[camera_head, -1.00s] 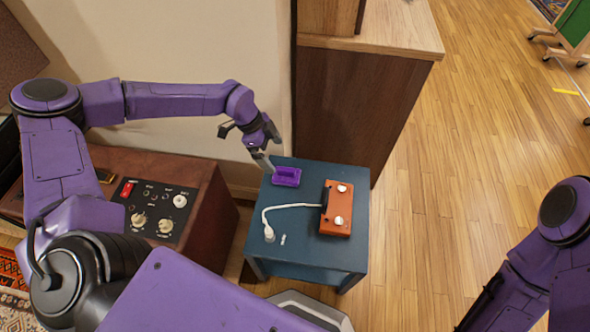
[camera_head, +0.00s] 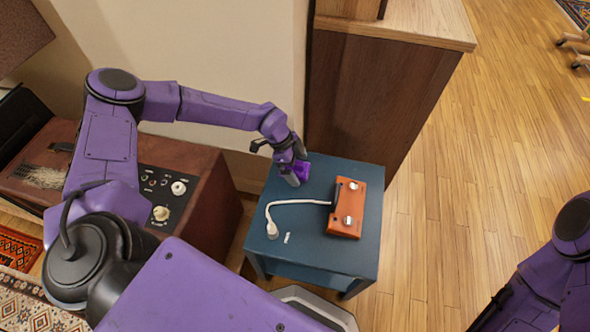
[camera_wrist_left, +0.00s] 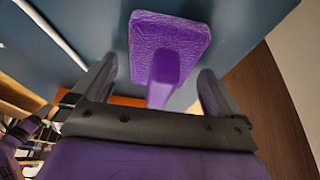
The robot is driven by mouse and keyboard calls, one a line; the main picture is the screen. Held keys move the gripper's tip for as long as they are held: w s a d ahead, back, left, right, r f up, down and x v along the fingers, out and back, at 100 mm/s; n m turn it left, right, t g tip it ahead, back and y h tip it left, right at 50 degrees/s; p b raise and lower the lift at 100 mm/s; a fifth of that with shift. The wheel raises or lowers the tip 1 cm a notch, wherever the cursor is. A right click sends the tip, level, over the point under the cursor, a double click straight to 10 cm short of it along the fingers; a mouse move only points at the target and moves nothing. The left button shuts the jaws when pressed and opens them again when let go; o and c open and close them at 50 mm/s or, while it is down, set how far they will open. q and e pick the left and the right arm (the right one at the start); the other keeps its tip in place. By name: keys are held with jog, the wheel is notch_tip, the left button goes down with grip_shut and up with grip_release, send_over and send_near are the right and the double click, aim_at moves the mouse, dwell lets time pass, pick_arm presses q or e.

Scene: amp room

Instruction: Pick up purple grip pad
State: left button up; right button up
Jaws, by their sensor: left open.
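The purple grip pad (camera_head: 302,169) lies on the blue side table (camera_head: 320,255), near its back left corner. My left gripper (camera_head: 294,176) is down at the pad and partly covers it in the head view. In the left wrist view the pad (camera_wrist_left: 170,38) shows a textured flat plate with a raised purple handle (camera_wrist_left: 163,80). The handle stands between the two open fingers of the left gripper (camera_wrist_left: 158,85), with a gap on each side. My right arm shows at the lower right of the head view, but its gripper is out of view.
An orange pedal box (camera_head: 347,207) with two pale knobs sits on the table's right part. A white cable (camera_head: 290,203) runs from it to a plug (camera_head: 272,231). A brown amp (camera_head: 200,172) stands left, a wooden cabinet (camera_head: 375,90) behind.

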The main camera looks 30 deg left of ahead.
aim_at(300, 162)
pick_arm(q)
jog(key=c, duration=1.2)
jog(key=shift+o, duration=0.2)
jog(key=shift+r, duration=0.1)
jog(key=shift+r, duration=0.35)
notch_tip(300, 162, up, 3)
jog(key=shift+f+p, duration=0.1)
jog(key=shift+p, duration=0.4)
jog(key=s+d+r+p, duration=0.3)
jog(key=s+r, duration=0.6)
jog(key=s, duration=0.4)
jog(key=shift+s+d+r, duration=0.2)
jog(key=shift+s+d, duration=0.05)
jog(key=shift+s, duration=0.1)
